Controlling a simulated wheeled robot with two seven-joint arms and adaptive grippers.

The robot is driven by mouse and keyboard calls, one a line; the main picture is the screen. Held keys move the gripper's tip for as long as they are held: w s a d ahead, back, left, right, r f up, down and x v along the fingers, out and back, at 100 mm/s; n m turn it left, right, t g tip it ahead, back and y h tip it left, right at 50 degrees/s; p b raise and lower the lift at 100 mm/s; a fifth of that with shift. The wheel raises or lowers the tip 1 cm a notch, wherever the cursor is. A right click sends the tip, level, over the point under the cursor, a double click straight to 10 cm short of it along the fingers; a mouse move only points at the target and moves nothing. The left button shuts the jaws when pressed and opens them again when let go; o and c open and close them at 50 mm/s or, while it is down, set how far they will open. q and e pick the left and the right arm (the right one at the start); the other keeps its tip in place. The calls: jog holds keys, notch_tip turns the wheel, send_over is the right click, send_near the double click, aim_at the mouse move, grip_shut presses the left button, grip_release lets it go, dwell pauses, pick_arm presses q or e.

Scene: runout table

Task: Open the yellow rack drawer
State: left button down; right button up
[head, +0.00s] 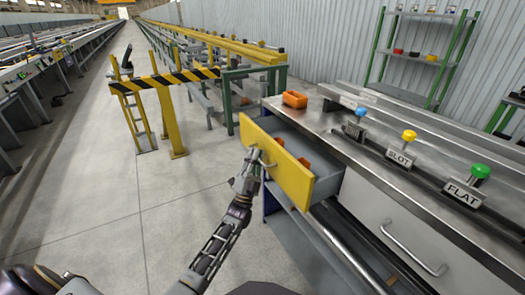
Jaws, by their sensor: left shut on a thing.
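The yellow drawer front (290,170) is in the head view, in the left part of the steel workbench. The drawer stands pulled out from the bench, with its grey side and part of its inside showing. Some orange things (304,162) lie inside it. My left gripper (257,160) is shut on the drawer handle (266,164) at the front's left part. Its fingers partly hide the handle. My right gripper is not in the view.
The bench top (325,122) bears an orange bin (294,99) and blue, yellow and green knobs (480,171), with SLOT and FLAT labels. A white drawer with a handle (412,250) is at lower right. A striped barrier (165,80) stands behind. The floor at left is clear.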

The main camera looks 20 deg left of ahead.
pick_arm(q)
jog(key=s+a+p, duration=0.4)
jog(key=s+a, duration=0.1)
jog(key=s, duration=0.2)
jog(key=shift+s+a, duration=0.3)
jog(key=shift+a, duration=0.05)
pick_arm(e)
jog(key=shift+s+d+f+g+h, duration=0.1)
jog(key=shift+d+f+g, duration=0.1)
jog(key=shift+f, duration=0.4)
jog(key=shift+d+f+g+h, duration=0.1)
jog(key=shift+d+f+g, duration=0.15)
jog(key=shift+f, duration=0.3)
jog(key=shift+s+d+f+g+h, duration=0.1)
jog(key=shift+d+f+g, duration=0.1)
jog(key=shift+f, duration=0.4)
pick_arm(q)
jog(key=shift+f, duration=0.1)
jog(key=c, duration=1.8)
grip_release()
jog(key=shift+v, duration=6)
